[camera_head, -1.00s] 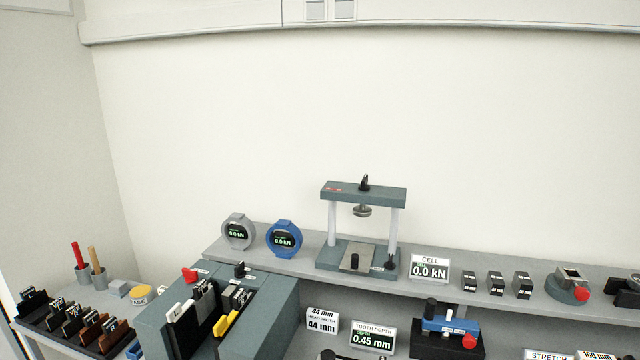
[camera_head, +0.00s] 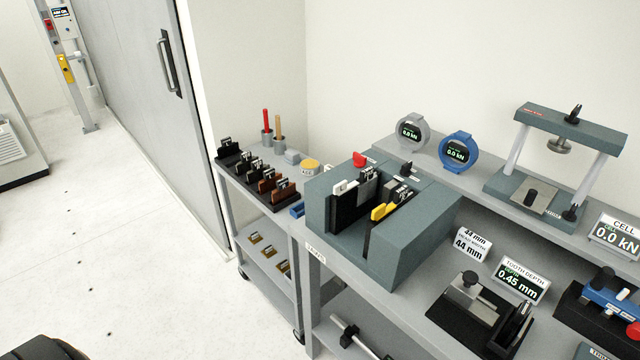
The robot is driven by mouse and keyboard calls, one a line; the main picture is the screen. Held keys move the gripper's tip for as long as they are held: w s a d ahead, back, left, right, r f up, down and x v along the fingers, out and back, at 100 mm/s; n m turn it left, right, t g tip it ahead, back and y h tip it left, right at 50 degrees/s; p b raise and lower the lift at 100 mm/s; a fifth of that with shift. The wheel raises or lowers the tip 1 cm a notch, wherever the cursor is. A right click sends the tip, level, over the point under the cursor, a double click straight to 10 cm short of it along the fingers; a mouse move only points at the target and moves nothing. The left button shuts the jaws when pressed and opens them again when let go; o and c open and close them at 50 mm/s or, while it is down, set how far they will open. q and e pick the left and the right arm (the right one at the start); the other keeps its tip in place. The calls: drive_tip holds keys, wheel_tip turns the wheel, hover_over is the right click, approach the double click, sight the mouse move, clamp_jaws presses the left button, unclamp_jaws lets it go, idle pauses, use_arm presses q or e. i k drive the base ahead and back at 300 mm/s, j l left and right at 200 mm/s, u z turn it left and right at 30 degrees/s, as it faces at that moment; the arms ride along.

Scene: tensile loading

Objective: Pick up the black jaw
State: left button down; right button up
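Several dark, block-shaped pieces with labels, likely jaws, stand in a row on the small side cart (camera_head: 222,180). The pieces at the far left end of the row (camera_head: 229,152) look black, and those at the near right end (camera_head: 284,194) are brown. Their labels are too small to read. A grey slotted block (camera_head: 412,248) on the bench also holds upright black, white, grey and yellow-topped pieces, so I cannot tell for certain which piece is the black jaw. Neither of my grippers is in view.
Red and brown-handled tools in cups (camera_head: 278,137) and a yellow-topped tin (camera_head: 306,167) stand behind the row. Round grey and blue gauges (camera_head: 459,148) and a press frame (camera_head: 568,128) stand on the bench shelf. Open floor (camera_head: 110,220) lies left of the cart.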

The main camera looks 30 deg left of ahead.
sight(512, 325)
drive_tip(key=u, duration=1.2)
drive_tip(key=k+z, duration=0.25)
drive_tip(key=z, duration=0.2)
drive_tip(key=k+z, duration=0.25)
drive_tip(key=z, duration=0.2)
drive_tip(key=k+l+z, duration=0.15)
drive_tip(key=z, duration=0.3)
drive_tip(key=k+l, duration=0.05)
